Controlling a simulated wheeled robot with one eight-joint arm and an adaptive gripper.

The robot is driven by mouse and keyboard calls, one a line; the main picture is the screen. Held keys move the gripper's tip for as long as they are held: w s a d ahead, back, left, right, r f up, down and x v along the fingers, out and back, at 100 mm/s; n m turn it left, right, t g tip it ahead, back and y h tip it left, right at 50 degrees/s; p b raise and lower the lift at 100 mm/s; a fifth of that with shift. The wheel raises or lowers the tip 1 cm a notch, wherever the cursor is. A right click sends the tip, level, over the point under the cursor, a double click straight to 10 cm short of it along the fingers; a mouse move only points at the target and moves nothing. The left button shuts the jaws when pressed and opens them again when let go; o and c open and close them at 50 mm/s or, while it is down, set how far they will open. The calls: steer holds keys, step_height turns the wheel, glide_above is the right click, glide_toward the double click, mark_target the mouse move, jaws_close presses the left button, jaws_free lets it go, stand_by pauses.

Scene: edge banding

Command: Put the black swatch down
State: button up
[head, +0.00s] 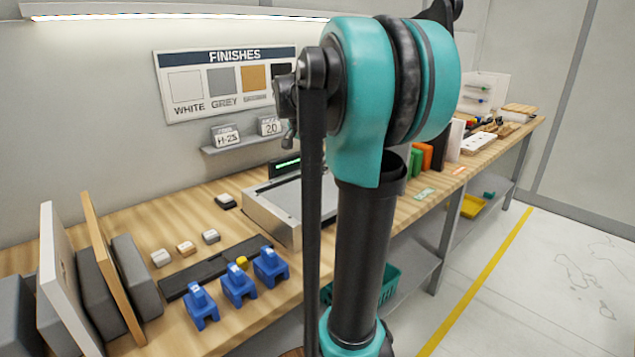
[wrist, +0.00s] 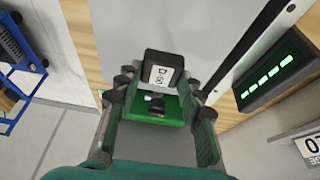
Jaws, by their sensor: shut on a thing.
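The black swatch (wrist: 163,66), a small dark block with a white label face, sits between the fingertips of my gripper (wrist: 160,97) in the wrist view. My gripper is shut on it. Behind it is the pale, metal-edged plate (wrist: 123,35); I cannot tell whether the swatch touches that surface. In the head view my arm hides the gripper and the held swatch. Another small black block with a pale top (head: 226,201) lies on the bench, left of the metal-framed tray (head: 270,222).
A display with green bars (wrist: 280,70) stands beside the plate and behind the tray. White, tan and grey small blocks (head: 186,248) lie left on the wooden bench, near a black strip (head: 205,272) and three blue clamps (head: 238,287). Upright panels (head: 95,270) stand at far left.

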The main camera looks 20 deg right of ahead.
mark_target(315, 175)
steer(key=shift+f, duration=2.9)
steer(key=shift+f, duration=0.15)
steer(key=o, duration=0.9)
steer(key=v, duration=1.2)
steer(key=shift+s, duration=0.1)
